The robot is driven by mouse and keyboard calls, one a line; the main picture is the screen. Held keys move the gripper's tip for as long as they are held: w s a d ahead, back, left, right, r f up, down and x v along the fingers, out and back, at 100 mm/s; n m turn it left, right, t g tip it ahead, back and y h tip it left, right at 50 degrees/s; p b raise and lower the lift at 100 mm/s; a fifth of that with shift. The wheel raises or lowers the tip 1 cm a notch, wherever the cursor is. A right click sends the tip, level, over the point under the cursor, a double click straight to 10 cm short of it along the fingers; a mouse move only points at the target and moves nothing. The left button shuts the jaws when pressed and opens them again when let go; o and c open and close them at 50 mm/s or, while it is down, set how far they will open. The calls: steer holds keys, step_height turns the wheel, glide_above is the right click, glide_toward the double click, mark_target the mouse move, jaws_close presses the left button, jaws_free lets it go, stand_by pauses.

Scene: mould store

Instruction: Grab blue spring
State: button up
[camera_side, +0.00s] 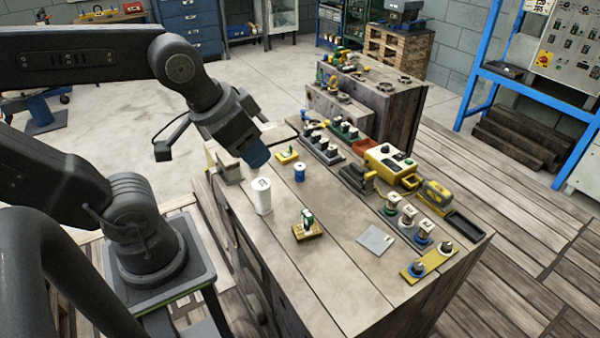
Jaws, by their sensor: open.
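A small blue spool-shaped piece (299,173), which looks like the blue spring, stands upright on the wooden bench top (340,215). My gripper (258,158) is above the bench's back left part, to the left of the blue piece and apart from it. Its dark blue end points down and to the right. The fingers are too small to make out clearly, and nothing shows held in them.
A white cylinder (262,195) stands just left of the blue piece, and a small yellow block (287,156) lies behind it. A brass-coloured block (307,230) sits in front. Yellow devices (388,165) and knobbed parts (408,215) line the right. A flat grey plate (375,239) lies near the front.

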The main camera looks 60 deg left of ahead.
steer(key=o, duration=0.4)
steer(key=n+g+y, duration=0.4)
steer(key=n+g, duration=0.1)
steer(key=n, duration=1)
glide_above(300, 166)
steer(key=s+d, duration=0.2)
steer(key=d, duration=0.5)
step_height(300, 166, down, 19)
steer(key=shift+n, duration=0.6)
steer(key=x, duration=0.4)
steer(key=a+x, duration=0.1)
steer(key=x, duration=0.3)
steer(key=w+x, duration=0.1)
steer(key=x, duration=0.3)
steer(key=shift+a+r, duration=0.15)
steer(key=shift+r, duration=0.1)
steer(key=shift+a+x, duration=0.15)
steer(key=shift+x, duration=1.25)
steer(key=shift+a+x, duration=0.15)
steer(key=shift+x, duration=1.25)
